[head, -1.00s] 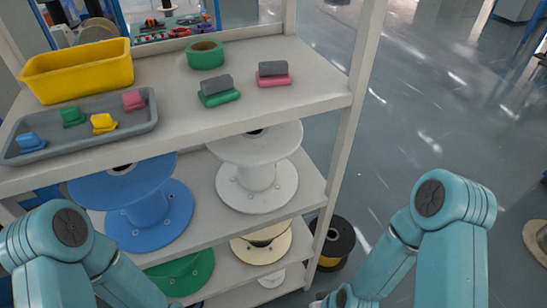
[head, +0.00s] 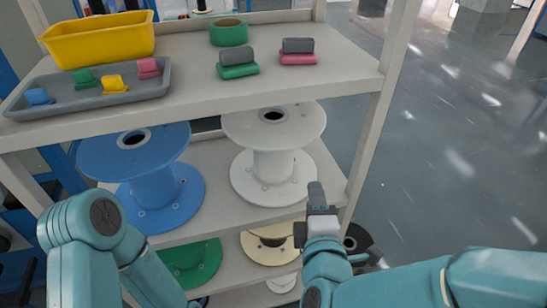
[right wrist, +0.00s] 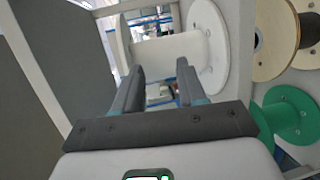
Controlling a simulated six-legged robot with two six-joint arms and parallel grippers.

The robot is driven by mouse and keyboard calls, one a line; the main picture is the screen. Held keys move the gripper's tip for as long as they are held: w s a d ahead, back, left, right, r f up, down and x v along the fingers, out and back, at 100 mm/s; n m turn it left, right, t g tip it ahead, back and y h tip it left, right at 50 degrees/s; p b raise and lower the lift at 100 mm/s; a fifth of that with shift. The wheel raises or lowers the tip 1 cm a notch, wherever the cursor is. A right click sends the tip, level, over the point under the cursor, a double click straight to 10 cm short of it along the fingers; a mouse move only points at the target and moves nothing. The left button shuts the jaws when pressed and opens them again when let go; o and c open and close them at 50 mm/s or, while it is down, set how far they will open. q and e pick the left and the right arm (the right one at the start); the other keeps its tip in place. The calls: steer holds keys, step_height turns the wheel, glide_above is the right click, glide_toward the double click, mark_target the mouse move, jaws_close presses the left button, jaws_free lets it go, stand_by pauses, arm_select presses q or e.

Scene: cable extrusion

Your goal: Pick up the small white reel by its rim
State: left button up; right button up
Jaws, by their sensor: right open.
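A large white reel (head: 272,165) stands upright on its flange on the middle shelf. A smaller white reel (head: 283,284) shows only in part on the lowest shelf, below a cream reel (head: 262,246). My right gripper (head: 316,190) is at the front right of the large white reel, in front of the shelf. In the right wrist view its jaws (right wrist: 160,68) are apart with nothing between them, and the large white reel (right wrist: 212,45) lies beyond them. I cannot tell that any jaw touches a reel. My left gripper is out of view; only my left arm shows.
A blue reel (head: 153,190) stands left of the large white one, a green reel (head: 192,265) below. A black reel (head: 357,238) is on the floor behind my right arm. The shelf's right post (head: 375,130) is close to my right gripper. Open floor lies to the right.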

steer(key=s+a+r+n+t+y, duration=0.1)
steer(key=s+a+r+t+y, duration=0.15)
steer(key=a+r, duration=0.2)
steer(key=p, duration=0.2)
glide_toward(283, 137)
steer(key=w, duration=0.1)
steer(key=w+a+g, duration=0.1)
steer(key=w, duration=0.1)
steer(key=shift+w+r, duration=0.2)
steer(key=shift+w, duration=0.05)
steer(key=w, duration=0.6)
steer(key=shift+w+a+p, duration=0.1)
steer(key=shift+a+p, duration=0.25)
jaws_close()
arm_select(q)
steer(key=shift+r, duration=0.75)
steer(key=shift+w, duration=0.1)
arm_select(e)
steer(key=shift+r, duration=0.1)
